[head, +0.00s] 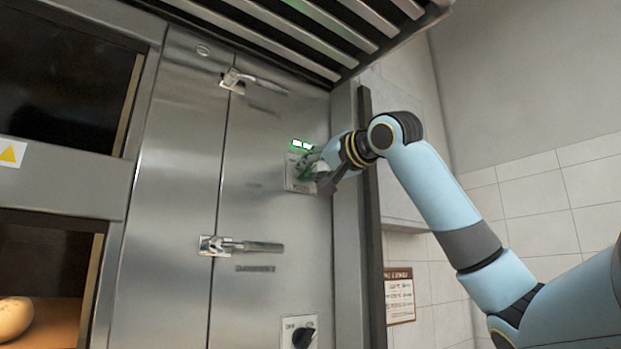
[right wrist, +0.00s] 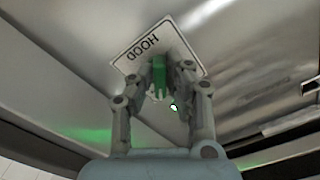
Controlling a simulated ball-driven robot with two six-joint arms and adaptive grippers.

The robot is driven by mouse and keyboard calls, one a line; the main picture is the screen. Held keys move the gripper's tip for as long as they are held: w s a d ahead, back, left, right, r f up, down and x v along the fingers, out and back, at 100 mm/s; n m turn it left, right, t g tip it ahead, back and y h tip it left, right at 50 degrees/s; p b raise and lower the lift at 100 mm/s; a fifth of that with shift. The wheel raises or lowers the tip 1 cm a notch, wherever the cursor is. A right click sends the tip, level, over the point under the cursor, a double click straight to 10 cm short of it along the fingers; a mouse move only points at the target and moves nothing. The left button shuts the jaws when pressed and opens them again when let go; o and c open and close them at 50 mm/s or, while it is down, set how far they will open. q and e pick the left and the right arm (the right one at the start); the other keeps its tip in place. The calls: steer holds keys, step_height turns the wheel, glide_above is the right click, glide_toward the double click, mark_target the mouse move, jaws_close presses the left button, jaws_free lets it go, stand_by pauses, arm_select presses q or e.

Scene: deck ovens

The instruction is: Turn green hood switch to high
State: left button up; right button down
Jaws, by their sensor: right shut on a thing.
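The green hood switch (right wrist: 159,72) sits on a pale plate (right wrist: 135,42) that reads HOOD in the right wrist view. In the head view the plate (head: 291,184) is on the steel oven panel, below a lit green indicator (head: 301,145). My right gripper (right wrist: 160,82) is shut on the green switch, one finger on each side. In the head view my right gripper (head: 318,174) reaches the plate from the right and hides much of the switch. The switch's exact setting cannot be read. My left gripper is not in view.
A black knob (head: 303,337) on an OFF-marked plate is lower on the panel. Slatted hood bars (head: 290,35) hang overhead. A dark vertical edge (head: 371,230) stands right of the panel.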

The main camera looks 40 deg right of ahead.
mark_target(310, 172)
steer(key=shift+m+b, duration=0.35)
steer(key=shift+m, duration=0.55)
steer(key=c, duration=1.3)
jaws_free()
steer(key=shift+c, duration=0.2)
steer(key=s, duration=0.5)
steer(key=shift+s+a, duration=0.15)
steer(key=shift+s, duration=0.05)
steer(key=shift+s+a, duration=0.15)
steer(key=shift+s, duration=0.4)
steer(key=shift+s+a, duration=0.15)
steer(key=shift+s, duration=0.35)
